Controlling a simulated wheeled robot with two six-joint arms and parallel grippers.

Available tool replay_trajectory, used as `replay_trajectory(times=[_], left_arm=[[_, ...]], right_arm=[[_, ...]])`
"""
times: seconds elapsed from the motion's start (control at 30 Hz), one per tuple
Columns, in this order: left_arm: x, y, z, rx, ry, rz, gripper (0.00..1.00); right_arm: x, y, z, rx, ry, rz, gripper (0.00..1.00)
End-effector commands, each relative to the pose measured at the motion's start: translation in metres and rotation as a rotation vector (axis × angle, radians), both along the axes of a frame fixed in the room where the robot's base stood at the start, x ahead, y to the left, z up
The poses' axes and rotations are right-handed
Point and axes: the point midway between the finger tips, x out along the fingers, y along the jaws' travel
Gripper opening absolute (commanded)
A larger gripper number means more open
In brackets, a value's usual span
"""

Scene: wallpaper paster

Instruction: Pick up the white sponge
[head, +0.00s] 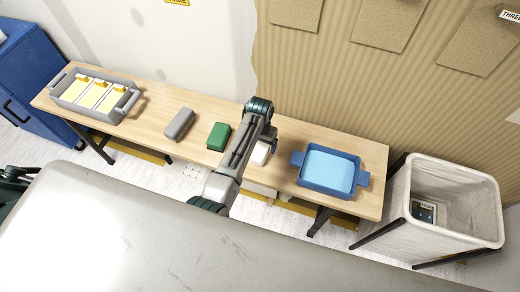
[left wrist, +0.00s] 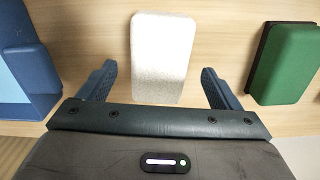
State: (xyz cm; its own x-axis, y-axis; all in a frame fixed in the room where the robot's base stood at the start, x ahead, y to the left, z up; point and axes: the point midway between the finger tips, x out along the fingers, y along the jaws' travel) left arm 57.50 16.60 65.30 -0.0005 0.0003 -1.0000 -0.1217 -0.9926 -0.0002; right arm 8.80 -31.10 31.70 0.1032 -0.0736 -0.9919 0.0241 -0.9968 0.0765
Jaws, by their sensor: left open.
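The white sponge (head: 261,153) lies on the wooden table, right of the green sponge, partly hidden behind my left arm in the head view. In the left wrist view the white sponge (left wrist: 162,55) lies flat, its long side pointing away from the gripper. My left gripper (left wrist: 159,72) is open, with one finger on each side of the sponge's near part in the picture and a gap on both sides. I cannot tell its height above the table. In the head view the left gripper (head: 266,142) is over the sponge, its fingers mostly hidden. My right gripper is not in view.
A green sponge (head: 219,136) and a grey sponge (head: 179,124) lie to the left. A grey tray (head: 71,104) with yellow-and-white items stands at the table's left end. A blue tray (head: 312,182) stands right of the white sponge. A bin (head: 465,215) stands beyond the table's right end.

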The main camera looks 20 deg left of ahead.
Motion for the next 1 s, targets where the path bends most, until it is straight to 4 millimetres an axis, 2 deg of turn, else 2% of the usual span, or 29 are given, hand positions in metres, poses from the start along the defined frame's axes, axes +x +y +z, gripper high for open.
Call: replay_trajectory(times=[0.2,0.5,0.73,0.77,1.0], left_arm=[[-0.001,-0.001,-0.028,0.001,0.002,0.0,0.85],[-0.001,-0.001,-0.033,0.0,-0.001,0.001,0.85],[-0.001,-0.001,-0.033,0.0,-0.001,0.0,0.4],[-0.001,-0.001,-0.033,0.0,-0.001,0.0,0.38],[-0.001,-0.001,-0.032,0.0,-0.001,0.0,0.37]], right_arm=[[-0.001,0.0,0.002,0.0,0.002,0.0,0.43],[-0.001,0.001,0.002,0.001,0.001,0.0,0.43],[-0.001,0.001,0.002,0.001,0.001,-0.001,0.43],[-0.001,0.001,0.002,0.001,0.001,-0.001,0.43],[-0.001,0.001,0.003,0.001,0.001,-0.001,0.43]])
